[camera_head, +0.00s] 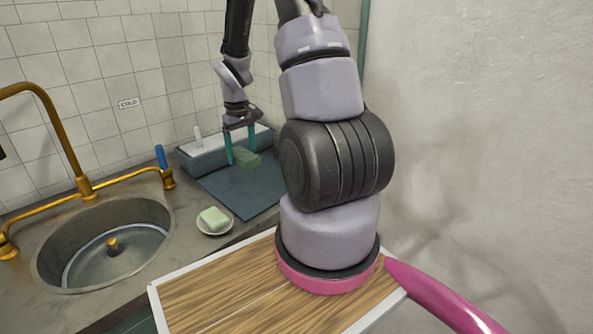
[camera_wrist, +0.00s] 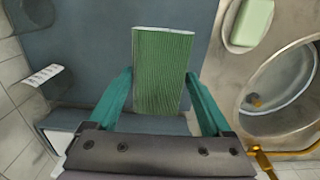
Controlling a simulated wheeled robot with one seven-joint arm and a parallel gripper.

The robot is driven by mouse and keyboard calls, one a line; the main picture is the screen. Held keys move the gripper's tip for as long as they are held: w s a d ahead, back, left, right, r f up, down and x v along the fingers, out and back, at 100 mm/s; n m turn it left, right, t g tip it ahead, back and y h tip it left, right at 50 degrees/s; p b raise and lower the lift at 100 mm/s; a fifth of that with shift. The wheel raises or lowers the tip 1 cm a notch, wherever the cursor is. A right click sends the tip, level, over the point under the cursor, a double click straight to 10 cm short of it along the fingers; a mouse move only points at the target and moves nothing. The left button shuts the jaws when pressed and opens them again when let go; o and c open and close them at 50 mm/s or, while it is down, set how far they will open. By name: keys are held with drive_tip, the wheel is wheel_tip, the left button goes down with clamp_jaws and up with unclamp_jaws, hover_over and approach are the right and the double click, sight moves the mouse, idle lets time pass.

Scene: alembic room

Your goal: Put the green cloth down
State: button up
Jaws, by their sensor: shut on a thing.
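The green cloth (camera_head: 246,160) is a small ribbed rectangle at the back of the counter, over a dark blue-grey mat (camera_head: 245,193). In the wrist view the cloth (camera_wrist: 162,75) stands between the two teal fingers of my gripper (camera_wrist: 158,84). In the head view my gripper (camera_head: 240,150) points down and is shut on the cloth. The mat also fills much of the wrist view behind it (camera_wrist: 85,50). I cannot tell whether the cloth's lower edge touches the mat.
A grey box with a white top (camera_head: 203,151) stands behind the mat. Pale green soap (camera_head: 214,217) lies on a white dish (camera_head: 229,226) at front left. A round sink (camera_head: 85,280) with a brass tap (camera_head: 65,140) is further left. The front mat area is clear.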

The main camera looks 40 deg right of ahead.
hover_over(249, 187)
wheel_tip(249, 187, down, 5)
drive_tip(key=shift+s+d+r, duration=0.1)
drive_tip(key=shift+s+d, duration=0.05)
drive_tip(key=shift+f, duration=2.55)
drive_tip(key=shift+f, duration=0.15)
drive_tip(key=o, duration=1)
